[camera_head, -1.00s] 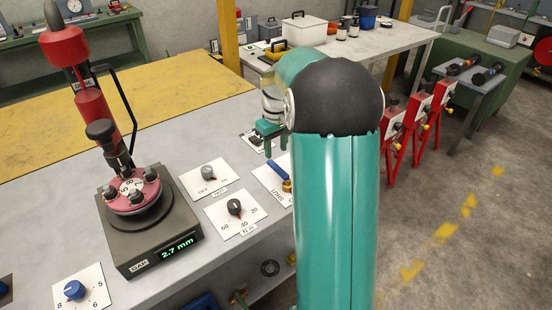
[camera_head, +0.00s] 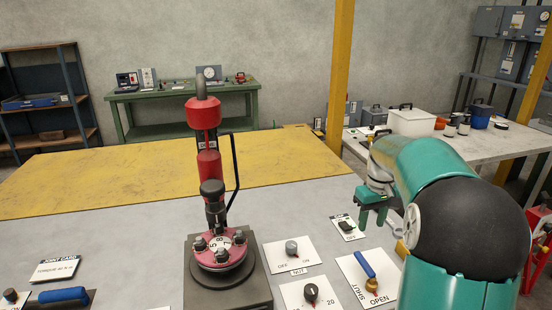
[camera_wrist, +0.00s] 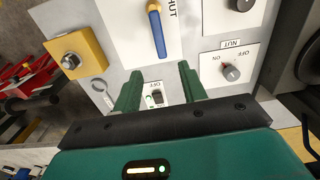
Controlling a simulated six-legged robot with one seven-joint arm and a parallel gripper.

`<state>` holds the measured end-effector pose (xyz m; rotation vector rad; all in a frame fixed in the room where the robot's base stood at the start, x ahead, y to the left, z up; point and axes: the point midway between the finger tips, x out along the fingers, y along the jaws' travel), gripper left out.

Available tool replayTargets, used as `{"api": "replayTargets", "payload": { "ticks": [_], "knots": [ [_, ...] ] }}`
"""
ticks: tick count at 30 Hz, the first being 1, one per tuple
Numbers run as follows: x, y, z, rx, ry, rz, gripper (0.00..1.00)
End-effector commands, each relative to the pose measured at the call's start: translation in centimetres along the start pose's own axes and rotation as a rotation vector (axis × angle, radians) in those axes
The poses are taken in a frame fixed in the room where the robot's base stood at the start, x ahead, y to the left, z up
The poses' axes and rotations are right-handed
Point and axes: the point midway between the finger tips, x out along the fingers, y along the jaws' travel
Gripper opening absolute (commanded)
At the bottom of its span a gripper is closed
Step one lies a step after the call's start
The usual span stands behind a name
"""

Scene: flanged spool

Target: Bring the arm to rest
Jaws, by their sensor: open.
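My gripper (camera_head: 371,213) is open and empty, its two green fingers pointing down over the bench at the right of the head view. Below and beside it is a small white plate with a black rocker switch (camera_head: 346,226). In the wrist view the two fingers (camera_wrist: 159,88) stand apart, with the switch plate (camera_wrist: 156,98) showing between them. My teal arm bends down from the right and hides part of the bench.
A blue-handled valve on a SHUT/OPEN plate (camera_head: 365,266) and two knob plates, one with an OFF/ON knob (camera_head: 291,249), lie near my gripper. A black bent bar (camera_head: 237,175) stands beside the column. The yellow mat (camera_head: 120,180) behind is clear.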

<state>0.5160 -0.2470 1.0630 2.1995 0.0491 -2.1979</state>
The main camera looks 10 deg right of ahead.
Motion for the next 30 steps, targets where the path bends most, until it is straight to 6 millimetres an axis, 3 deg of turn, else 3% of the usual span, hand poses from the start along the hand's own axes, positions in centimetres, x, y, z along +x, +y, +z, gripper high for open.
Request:
{"api": "replayTargets", "payload": {
  "ticks": [5, 12, 17, 23, 30],
  "knots": [
    [-1.5, -2.2, 0.6, -0.002, 0.027, 0.017, 0.42],
    [-5.4, -9.6, 4.3, 0.004, 0.127, 0.060, 0.42],
    [-7.0, -14.3, 7.8, 0.010, 0.206, 0.075, 0.42],
    [-7.5, -19.3, 12.7, 0.021, 0.307, 0.073, 0.42],
    [-6.2, -23.7, 18.6, 0.032, 0.426, 0.043, 0.42]
  ]
}}
